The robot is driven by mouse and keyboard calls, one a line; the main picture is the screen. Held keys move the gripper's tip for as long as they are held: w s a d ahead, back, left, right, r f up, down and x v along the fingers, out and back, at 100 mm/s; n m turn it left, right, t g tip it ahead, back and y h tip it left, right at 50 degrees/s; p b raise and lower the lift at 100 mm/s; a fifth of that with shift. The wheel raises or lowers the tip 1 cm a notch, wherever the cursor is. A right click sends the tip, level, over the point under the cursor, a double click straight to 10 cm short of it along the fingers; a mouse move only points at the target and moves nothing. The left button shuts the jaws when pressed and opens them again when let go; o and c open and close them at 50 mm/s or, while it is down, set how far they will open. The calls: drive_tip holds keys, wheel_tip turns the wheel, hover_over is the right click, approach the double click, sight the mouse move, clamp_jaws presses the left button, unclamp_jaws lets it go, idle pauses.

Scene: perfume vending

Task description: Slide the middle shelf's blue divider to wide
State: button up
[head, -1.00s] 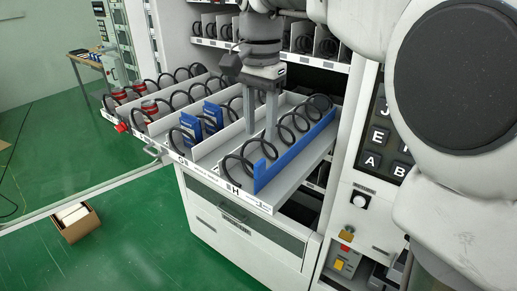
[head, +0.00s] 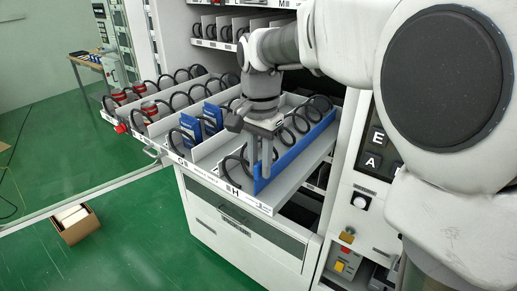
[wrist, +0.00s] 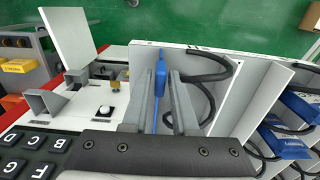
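The blue divider (head: 298,151) stands upright along the right side of the pulled-out middle shelf (head: 288,194), right of the lane marked H. My gripper (head: 260,174) points down at the divider's front end. In the wrist view my gripper's two fingers (wrist: 164,82) are apart, and the divider's blue end (wrist: 160,66) shows between and beyond them. I cannot tell whether either finger touches it. Black spiral coils (head: 300,122) fill the lane left of the divider, partly hidden by my gripper.
Blue boxes (head: 190,129) and red items (head: 149,108) stand in lanes to the left. A glass door (head: 95,192) is swung open at left. The keypad panel (head: 377,150) is close on the right. A cardboard box (head: 76,224) lies on the green floor.

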clamp_jaws()
idle(1.1)
